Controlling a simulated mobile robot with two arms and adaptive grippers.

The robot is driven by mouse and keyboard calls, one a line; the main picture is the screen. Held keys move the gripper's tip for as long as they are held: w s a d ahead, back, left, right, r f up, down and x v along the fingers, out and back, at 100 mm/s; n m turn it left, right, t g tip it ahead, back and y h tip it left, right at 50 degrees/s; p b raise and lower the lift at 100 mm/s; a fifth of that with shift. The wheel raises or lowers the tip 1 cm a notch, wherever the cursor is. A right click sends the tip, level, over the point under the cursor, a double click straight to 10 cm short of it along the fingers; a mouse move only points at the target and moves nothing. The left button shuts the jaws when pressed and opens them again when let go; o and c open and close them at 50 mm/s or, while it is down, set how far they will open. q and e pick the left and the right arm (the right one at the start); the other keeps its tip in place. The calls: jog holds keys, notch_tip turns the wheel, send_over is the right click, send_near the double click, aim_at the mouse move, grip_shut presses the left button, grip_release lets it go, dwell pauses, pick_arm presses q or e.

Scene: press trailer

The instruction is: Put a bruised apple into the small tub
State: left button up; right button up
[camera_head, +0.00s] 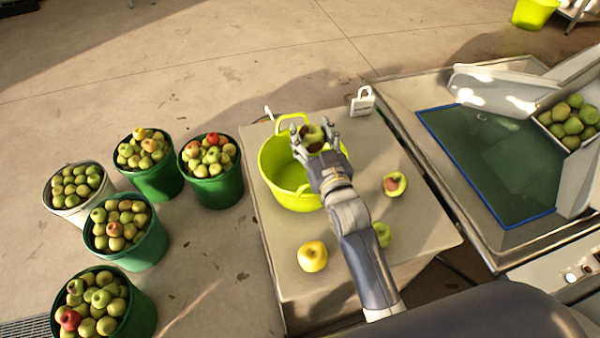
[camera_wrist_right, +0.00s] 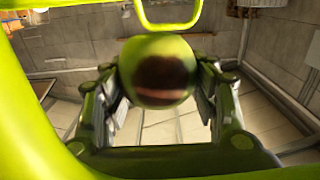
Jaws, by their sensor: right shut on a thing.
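The small tub (camera_head: 280,175) is yellow-green with loop handles and stands on a table. The part of its inside that shows is empty. My right gripper (camera_head: 312,130) is over the tub's right part, shut on a green apple (camera_head: 314,144) with a dark brown patch. In the right wrist view this bruised apple (camera_wrist_right: 158,62) sits between the fingers, and the tub's rim and handle (camera_wrist_right: 168,26) show around it. Whether the apple is below the rim I cannot tell. My left gripper is not in view.
On the table (camera_head: 350,280) lie a yellow apple (camera_head: 312,256), a brown-patched apple (camera_head: 395,184) and a green apple (camera_head: 382,234) partly behind my arm. Several apple-filled buckets (camera_head: 150,180) stand left; a press tray (camera_head: 490,160) is right.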

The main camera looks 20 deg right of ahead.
jog(key=shift+r, duration=0.1)
jog(key=o, duration=1.2)
jog(key=shift+o, duration=0.2)
jog(key=s, duration=1.2)
jog(key=shift+d, duration=0.2)
